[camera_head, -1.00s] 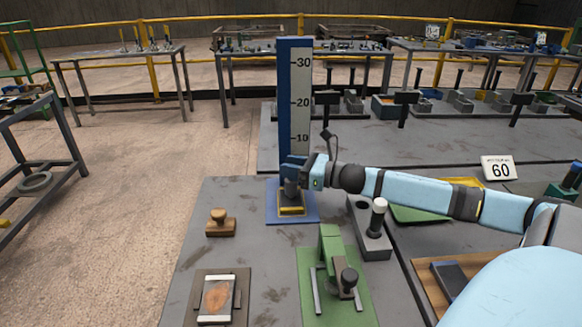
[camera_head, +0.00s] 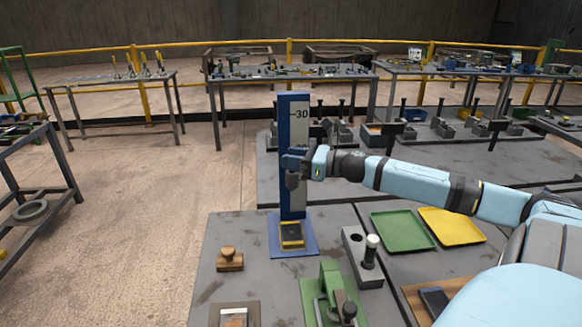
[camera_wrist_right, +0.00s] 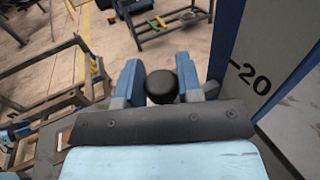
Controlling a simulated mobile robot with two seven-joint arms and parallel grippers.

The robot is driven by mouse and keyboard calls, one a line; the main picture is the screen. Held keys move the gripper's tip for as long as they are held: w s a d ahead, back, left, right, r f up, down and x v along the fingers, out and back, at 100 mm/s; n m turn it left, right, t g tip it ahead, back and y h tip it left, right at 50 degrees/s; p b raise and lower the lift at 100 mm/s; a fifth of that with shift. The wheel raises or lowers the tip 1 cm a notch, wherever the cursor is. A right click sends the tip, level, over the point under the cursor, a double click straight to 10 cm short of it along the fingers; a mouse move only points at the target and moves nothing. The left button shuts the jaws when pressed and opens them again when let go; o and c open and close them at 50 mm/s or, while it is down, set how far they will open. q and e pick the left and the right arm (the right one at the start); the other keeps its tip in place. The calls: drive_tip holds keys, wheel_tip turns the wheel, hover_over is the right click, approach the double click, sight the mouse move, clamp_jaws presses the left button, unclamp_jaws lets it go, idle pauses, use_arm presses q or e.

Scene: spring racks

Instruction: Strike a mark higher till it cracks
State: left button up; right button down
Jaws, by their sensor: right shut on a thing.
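A blue post with a white scale (camera_head: 301,185) stands upright on a blue base (camera_head: 309,249). The 30 mark shows; my gripper partly covers the 20. A dark pad edged in yellow (camera_head: 291,234) lies on the base. My right gripper (camera_head: 294,163) is shut on a dark weight (camera_head: 293,181) and holds it well above the pad, in front of the post. In the right wrist view the weight's black round knob (camera_wrist_right: 162,85) sits between the fingers, left of the 20 mark. My left gripper is not in view.
A grey block (camera_head: 362,268) holds a white-topped tool (camera_head: 371,250). A green press (camera_head: 332,290) and a wooden stamp (camera_head: 229,257) stand nearby. A green tray (camera_head: 403,230) and a yellow tray (camera_head: 452,226) lie to the right, under my arm.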

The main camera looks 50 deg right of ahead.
wheel_tip(320, 180, up, 4)
drive_tip(key=shift+f+p, duration=0.15)
drive_tip(key=shift+p, duration=0.55)
drive_tip(key=shift+r+p, duration=0.35)
drive_tip(key=shift+r, duration=0.3)
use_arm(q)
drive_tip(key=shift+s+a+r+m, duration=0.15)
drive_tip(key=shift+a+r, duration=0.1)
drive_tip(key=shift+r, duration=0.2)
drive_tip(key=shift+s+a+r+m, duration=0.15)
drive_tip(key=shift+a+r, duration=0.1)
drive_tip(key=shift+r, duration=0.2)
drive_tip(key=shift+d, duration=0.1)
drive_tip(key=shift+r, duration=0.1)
use_arm(e)
drive_tip(key=c, duration=0.8)
unclamp_jaws()
drive_tip(key=shift+c, duration=0.2)
drive_tip(key=shift+s+f, duration=0.1)
